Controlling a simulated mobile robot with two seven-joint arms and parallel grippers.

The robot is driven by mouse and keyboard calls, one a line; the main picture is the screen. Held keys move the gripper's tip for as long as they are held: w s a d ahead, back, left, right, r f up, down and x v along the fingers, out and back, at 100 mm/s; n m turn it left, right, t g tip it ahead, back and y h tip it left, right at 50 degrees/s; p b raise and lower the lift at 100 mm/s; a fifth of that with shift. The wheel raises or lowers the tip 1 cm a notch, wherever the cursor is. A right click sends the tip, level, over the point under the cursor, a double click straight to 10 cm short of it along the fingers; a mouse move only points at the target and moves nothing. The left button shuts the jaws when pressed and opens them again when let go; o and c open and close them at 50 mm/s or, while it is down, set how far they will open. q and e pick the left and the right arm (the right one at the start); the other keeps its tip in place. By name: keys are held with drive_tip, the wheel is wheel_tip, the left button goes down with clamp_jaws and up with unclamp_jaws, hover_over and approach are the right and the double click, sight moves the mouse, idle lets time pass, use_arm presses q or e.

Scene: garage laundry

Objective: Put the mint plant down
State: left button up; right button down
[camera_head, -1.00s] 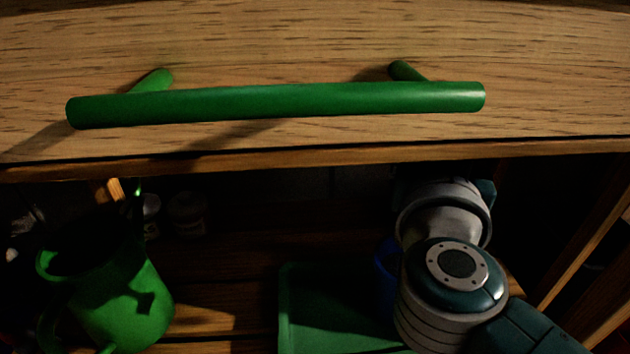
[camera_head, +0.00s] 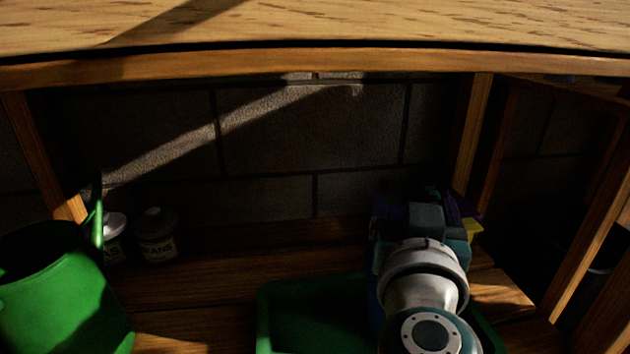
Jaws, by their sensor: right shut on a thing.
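My right arm reaches from the bottom right into the shelf space under a wooden top. My right gripper (camera_head: 425,215) is at the far end of it, over the back right part of the green tray (camera_head: 262,318). The hand and wrist cover the fingertips and what they are shut on, so the mint plant cannot be made out. A purple and yellow thing (camera_head: 472,230) shows just right of the hand; what it is, I cannot tell. My left gripper is not in view.
A green watering can (camera_head: 60,300) stands at the left. Two small labelled cans (camera_head: 157,238) stand behind it. Bare shelf boards (camera_head: 200,290) lie between the watering can and the tray. The wooden front edge (camera_head: 300,68) hangs above; posts stand at both sides.

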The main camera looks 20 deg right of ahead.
unclamp_jaws()
